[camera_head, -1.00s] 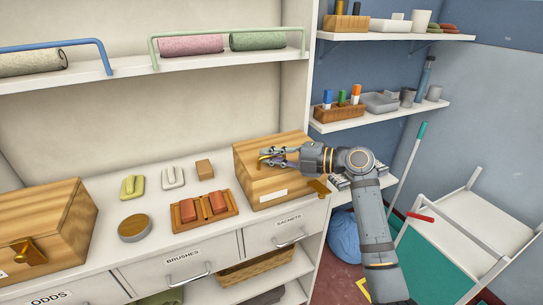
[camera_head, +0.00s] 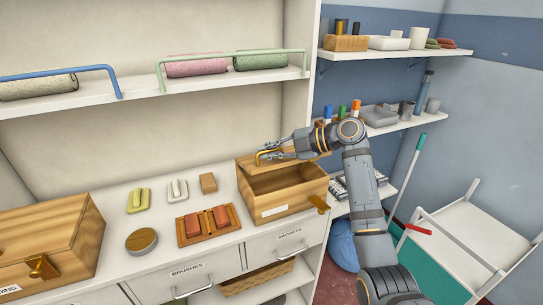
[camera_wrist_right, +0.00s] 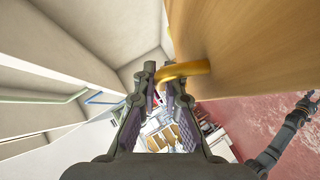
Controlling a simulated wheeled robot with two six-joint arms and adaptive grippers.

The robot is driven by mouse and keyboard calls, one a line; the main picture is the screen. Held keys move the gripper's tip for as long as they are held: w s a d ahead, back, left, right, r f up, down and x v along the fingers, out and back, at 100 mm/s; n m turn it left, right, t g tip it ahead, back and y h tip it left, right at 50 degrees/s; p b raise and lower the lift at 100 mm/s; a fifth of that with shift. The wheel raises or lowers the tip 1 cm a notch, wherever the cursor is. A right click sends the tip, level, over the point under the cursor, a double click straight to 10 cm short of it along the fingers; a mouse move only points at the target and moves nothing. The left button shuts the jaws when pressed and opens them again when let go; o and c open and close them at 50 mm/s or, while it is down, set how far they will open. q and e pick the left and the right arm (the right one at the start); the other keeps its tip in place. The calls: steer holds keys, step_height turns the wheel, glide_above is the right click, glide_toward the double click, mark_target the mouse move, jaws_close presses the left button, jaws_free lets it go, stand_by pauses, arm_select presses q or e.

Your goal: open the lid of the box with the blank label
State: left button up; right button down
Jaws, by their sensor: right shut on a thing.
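The wooden box with the blank label (camera_head: 275,211) stands at the right end of the counter. Its lid (camera_head: 315,156) is raised and tilted, and the dark inside shows below it. My right gripper (camera_head: 266,156) is shut on the yellow lid handle. In the right wrist view the handle (camera_wrist_right: 182,70) sits between the fingers, with the lid's wood (camera_wrist_right: 250,40) beside it. A dark arm, seemingly my left, shows at the right edge there; its gripper (camera_wrist_right: 308,102) is too small to read.
Another wooden box (camera_head: 60,240) with a brass clasp stands at the left. A shelf with rolled towels (camera_head: 195,67) runs above. Side shelves (camera_head: 400,125) are behind my right arm.

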steer(key=shift+w+a+r+m+g+h+p, duration=0.2)
steer(key=shift+w+r+p, duration=0.1)
steer(key=shift+w+r, duration=0.25)
steer(key=shift+w+a+r+m+g+h+p, duration=0.15)
steer(key=shift+w+r+m+g+p, duration=0.15)
steer(key=shift+r, duration=0.3)
steer(key=shift+w+a+r, duration=0.15)
steer(key=shift+w+r, duration=0.3)
steer(key=shift+w, duration=0.2)
steer(key=c, duration=1.7)
jaws_free()
steer(key=v, duration=1.2)
steer(key=shift+s, duration=0.15)
steer(key=shift+f, duration=0.1)
